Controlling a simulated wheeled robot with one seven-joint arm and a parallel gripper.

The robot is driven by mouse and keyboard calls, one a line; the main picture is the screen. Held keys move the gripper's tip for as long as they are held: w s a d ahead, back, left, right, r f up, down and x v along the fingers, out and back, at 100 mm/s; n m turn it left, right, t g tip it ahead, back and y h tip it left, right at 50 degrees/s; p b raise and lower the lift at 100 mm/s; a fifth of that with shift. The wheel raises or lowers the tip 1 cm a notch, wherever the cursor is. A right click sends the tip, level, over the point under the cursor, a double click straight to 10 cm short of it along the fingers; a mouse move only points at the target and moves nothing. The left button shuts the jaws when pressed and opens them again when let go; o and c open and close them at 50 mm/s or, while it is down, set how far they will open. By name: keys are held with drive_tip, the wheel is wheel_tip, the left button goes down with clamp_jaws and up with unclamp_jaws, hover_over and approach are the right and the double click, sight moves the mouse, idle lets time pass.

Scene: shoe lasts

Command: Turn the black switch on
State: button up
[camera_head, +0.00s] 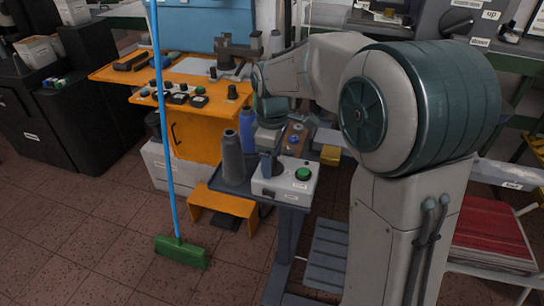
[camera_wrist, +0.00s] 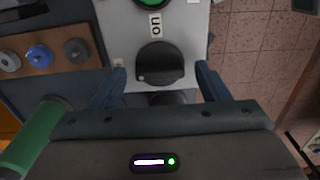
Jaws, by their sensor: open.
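The black switch (camera_wrist: 159,65) is a round rotary knob on a light grey control box (camera_wrist: 120,30). It shows in the wrist view with a small white mark near its lower left edge. A label reading "on" (camera_wrist: 155,24), upside down in this view, sits between the knob and a green button (camera_wrist: 153,3). My gripper (camera_wrist: 161,72) is open, with one blue-grey finger on each side of the knob. I cannot tell whether the fingers touch it. In the head view the box (camera_head: 292,190) stands on a small grey table, its knob largely hidden by my gripper.
Grey (camera_head: 233,158) and blue (camera_head: 247,130) thread cones stand left of the box. A board with several round knobs (camera_wrist: 39,55) lies beside it. An orange workbench (camera_head: 195,140) stands behind. A green broom (camera_head: 181,252) with a blue handle stands at left.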

drive_tip(key=c, duration=1)
drive_tip(key=shift+m, duration=0.3)
drive_tip(key=m+p, duration=0.1)
drive_tip(key=m, duration=0.2)
drive_tip(key=shift+r+m, duration=0.1)
drive_tip(key=shift+m, duration=0.3)
drive_tip(key=m, duration=0.4)
drive_tip(key=shift+p, duration=0.4)
drive_tip(key=m, duration=0.5)
drive_tip(key=shift+p, duration=0.3)
drive_tip(key=shift+m, duration=2.3)
drive_tip(key=shift+p, duration=0.3)
